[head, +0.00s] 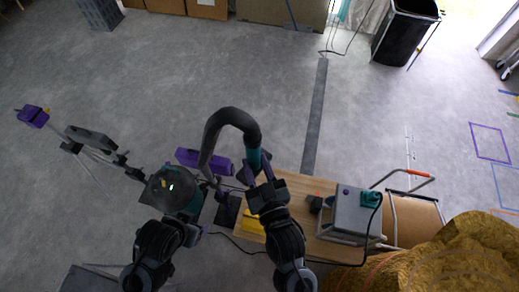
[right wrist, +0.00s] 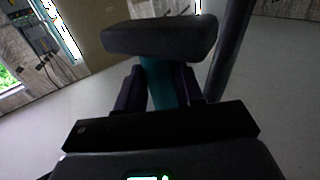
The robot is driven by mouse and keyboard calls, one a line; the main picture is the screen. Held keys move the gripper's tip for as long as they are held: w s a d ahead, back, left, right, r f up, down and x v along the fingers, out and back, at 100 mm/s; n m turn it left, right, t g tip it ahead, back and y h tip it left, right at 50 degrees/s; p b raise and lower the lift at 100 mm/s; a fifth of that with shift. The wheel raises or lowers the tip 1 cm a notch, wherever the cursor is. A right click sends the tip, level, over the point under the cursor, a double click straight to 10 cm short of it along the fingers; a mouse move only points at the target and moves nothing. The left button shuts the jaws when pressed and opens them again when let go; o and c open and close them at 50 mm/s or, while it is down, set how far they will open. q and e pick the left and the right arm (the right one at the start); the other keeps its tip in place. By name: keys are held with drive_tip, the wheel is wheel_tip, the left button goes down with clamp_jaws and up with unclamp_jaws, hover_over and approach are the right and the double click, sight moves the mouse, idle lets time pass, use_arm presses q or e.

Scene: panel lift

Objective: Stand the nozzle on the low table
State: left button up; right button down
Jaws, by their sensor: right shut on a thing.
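The nozzle (head: 232,115) is a black, hooked tube with a teal section at the grip end. My right gripper (head: 260,172) is shut on this teal section, above the left part of the wooden low table (head: 288,186). In the right wrist view the teal part (right wrist: 163,82) sits between the two dark fingers, with a black block beyond them. The tube's bend is at the top and its long leg runs down to the left of the gripper; its lower end is hard to make out.
A grey box (head: 352,212) with a teal fitting and black cable stands on the table. A yellow item (head: 250,222) lies at the table's left end. A purple device (head: 205,160) is behind the tube. A straw-coloured heap (head: 440,255) is at the right; the far floor is open.

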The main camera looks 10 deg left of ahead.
drive_tip(key=shift+d+f, duration=0.2)
drive_tip(key=shift+d, duration=0.05)
drive_tip(key=w+d+f+m+t+h, duration=0.1)
drive_tip(key=w+d+f+m+h, duration=0.15)
drive_tip(key=d, duration=0.55)
drive_tip(key=w+d+f+m+h, duration=0.1)
drive_tip(key=w+d+f+h, duration=0.15)
drive_tip(key=d, duration=0.55)
drive_tip(key=w+d+f+m+t+h, duration=0.1)
drive_tip(key=w+d+f+m+h, duration=0.15)
drive_tip(key=d, duration=0.55)
use_arm(q)
drive_tip(key=shift+s+f, duration=0.3)
drive_tip(key=shift+s, duration=0.1)
use_arm(e)
drive_tip(key=s+d+f+h, duration=0.1)
drive_tip(key=s+d+f, duration=0.1)
drive_tip(key=s+f, duration=0.2)
drive_tip(key=shift+s+d+f, duration=0.15)
drive_tip(key=shift+s, duration=0.2)
